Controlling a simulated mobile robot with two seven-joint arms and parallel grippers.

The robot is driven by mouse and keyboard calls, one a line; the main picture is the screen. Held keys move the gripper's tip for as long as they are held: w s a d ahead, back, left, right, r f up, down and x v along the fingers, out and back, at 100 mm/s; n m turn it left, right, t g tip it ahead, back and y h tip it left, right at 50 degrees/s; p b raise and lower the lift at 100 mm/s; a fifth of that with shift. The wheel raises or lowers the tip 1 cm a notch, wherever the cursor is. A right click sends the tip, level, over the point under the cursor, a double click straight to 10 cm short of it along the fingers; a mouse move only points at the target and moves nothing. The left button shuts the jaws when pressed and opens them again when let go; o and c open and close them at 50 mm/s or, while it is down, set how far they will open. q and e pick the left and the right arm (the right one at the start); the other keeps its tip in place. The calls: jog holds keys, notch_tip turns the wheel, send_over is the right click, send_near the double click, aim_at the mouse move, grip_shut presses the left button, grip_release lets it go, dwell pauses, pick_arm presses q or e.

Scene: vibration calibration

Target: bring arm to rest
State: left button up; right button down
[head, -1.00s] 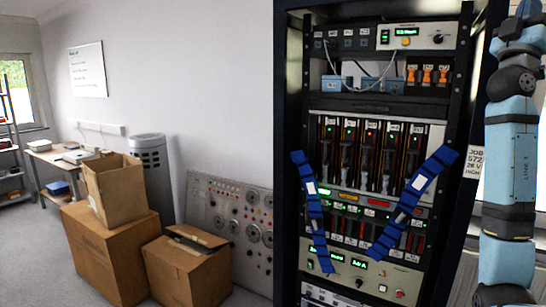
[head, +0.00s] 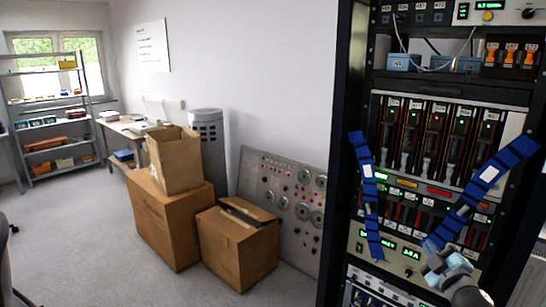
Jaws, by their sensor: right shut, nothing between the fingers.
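My right gripper (head: 432,250) shows at the lower right of the head view, in front of the lower part of the equipment rack (head: 343,150). It is shut and empty, with its fingers pointing up and left. It overlaps the rack's lower panel in the picture; I cannot tell whether it touches anything. Part of my right forearm runs below it to the bottom edge. My left gripper is not in view.
Two blue straps (head: 370,200) (head: 488,180) hang across the rack's modules. Left of the rack are a leaning metal panel (head: 285,205), cardboard boxes (head: 170,225) (head: 238,255) and a grey cylinder (head: 207,130). A shelf (head: 55,110) stands at the far left. The grey floor (head: 70,240) is open there.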

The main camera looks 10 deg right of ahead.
jog(key=s+a+f+g+y, duration=0.1)
jog(key=s+a+f+g, duration=0.15)
jog(key=s+f, duration=0.45)
jog(key=s+a+f+g+y, duration=0.2)
jog(key=s+a+f, duration=0.2)
jog(key=f, duration=0.6)
jog(key=s+a+f+m+g+y, duration=0.1)
jog(key=s+a+f+g, duration=0.15)
jog(key=s+f, duration=0.55)
jog(key=s+a+f+m+g+y, duration=0.15)
jog(key=s+a+f, duration=0.35)
jog(key=s, duration=0.5)
jog(key=a+m, duration=0.4)
jog(key=a, duration=0.9)
jog(key=shift+t, duration=0.25)
notch_tip(320, 180, up, 5)
jog(key=p, duration=0.5)
jog(key=shift+w+d+f, duration=0.1)
jog(key=shift+w, duration=0.05)
